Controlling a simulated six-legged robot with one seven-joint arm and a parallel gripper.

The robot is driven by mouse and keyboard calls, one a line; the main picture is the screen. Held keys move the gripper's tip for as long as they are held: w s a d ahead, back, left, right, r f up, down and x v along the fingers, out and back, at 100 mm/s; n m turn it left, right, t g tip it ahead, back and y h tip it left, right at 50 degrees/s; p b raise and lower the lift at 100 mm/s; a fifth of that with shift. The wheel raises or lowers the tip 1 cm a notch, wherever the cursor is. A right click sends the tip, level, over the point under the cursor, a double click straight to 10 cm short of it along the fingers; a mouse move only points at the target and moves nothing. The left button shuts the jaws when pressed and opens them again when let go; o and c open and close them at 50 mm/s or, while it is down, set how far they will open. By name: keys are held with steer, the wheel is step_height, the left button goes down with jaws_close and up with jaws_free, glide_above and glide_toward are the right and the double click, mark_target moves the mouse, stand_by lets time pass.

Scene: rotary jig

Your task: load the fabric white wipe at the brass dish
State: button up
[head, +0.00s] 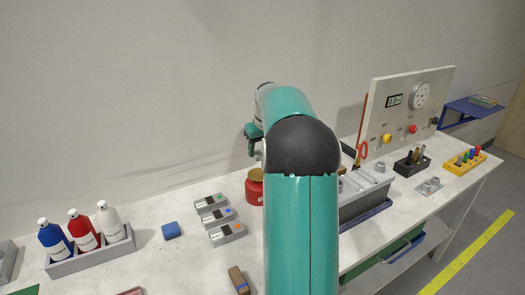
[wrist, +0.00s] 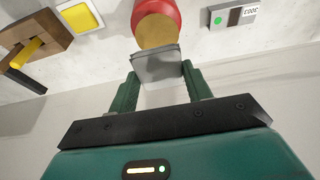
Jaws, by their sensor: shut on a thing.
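My gripper (wrist: 159,78) is shut on the white wipe (wrist: 157,66), which looks pale grey and folded between the two green fingers. The brass dish (wrist: 155,31) is the round top of a red can (wrist: 157,8). In the wrist view the wipe's edge lies right at the dish's near edge and overlaps it a little; I cannot tell whether they touch. In the head view the red can (head: 254,189) and its brass dish (head: 256,174) stand left of my arm, partly hidden by it. My gripper is mostly hidden there and the wipe does not show.
Grey labelled boxes (head: 220,216) and a blue block (head: 171,230) lie left of the can. A tray of bottles (head: 93,252) stands further left. A grey fixture (head: 366,190) and an upright panel (head: 408,107) stand to the right. A wall is behind the bench.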

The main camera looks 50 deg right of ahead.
mark_target(258, 158)
steer(key=shift+w+d+f, duration=0.25)
steer(key=shift+w+f, duration=0.2)
steer(key=shift+f, duration=0.1)
steer(key=shift+w+d+f, duration=0.25)
steer(key=shift+w+f, duration=0.2)
steer(key=shift+f, duration=0.05)
steer(key=shift+s+a+r, duration=0.1)
steer(key=shift+s+a, duration=0.2)
steer(key=shift+s, duration=0.15)
steer(key=shift+s+a+f, duration=0.1)
steer(key=shift+s+f, duration=0.05)
steer(key=shift+f, duration=0.15)
steer(key=x, duration=0.2)
steer(key=shift+f, duration=0.25)
steer(key=shift+s+a+f, duration=0.1)
steer(key=shift+f, duration=0.1)
steer(key=shift+x, duration=0.85)
steer(key=shift+s, duration=0.25)
steer(key=shift+w+f, duration=0.1)
steer(key=shift+w, duration=0.1)
